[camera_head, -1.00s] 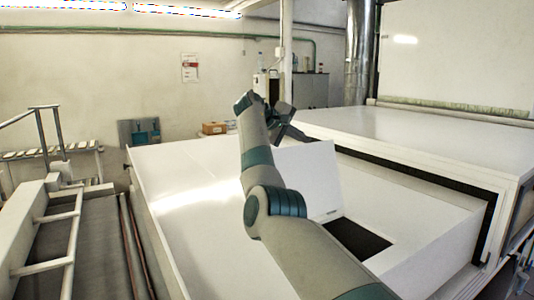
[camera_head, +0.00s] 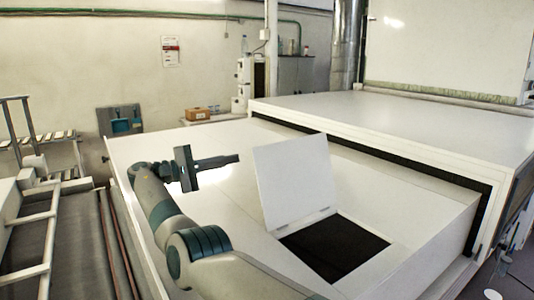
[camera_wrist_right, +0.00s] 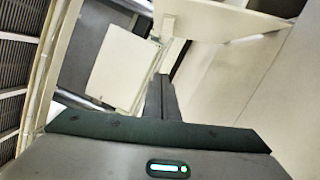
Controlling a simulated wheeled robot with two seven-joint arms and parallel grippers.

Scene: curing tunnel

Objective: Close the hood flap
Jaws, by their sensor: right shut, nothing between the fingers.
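The hood flap (camera_head: 293,180) is a flat white panel in the head view. It stands raised and open, tilted, on its lower hinged edge. Beside that edge is a dark rectangular opening (camera_head: 335,247) in the white sloping hood (camera_head: 410,220). My right gripper (camera_head: 238,158) is shut and empty. It is left of the flap, its fingers pointing right towards the panel, with a small gap showing between them. In the right wrist view the shut fingers (camera_wrist_right: 162,80) show in the middle; I cannot tell whether the pale panel beside them is the flap. My left gripper is not in view.
A large white tunnel housing (camera_head: 390,120) stands behind the hood at the right. A pale railing (camera_head: 50,235) and dark strip run along the left. A brown box (camera_head: 198,114) sits near the back wall. The hood surface around the flap is mostly clear.

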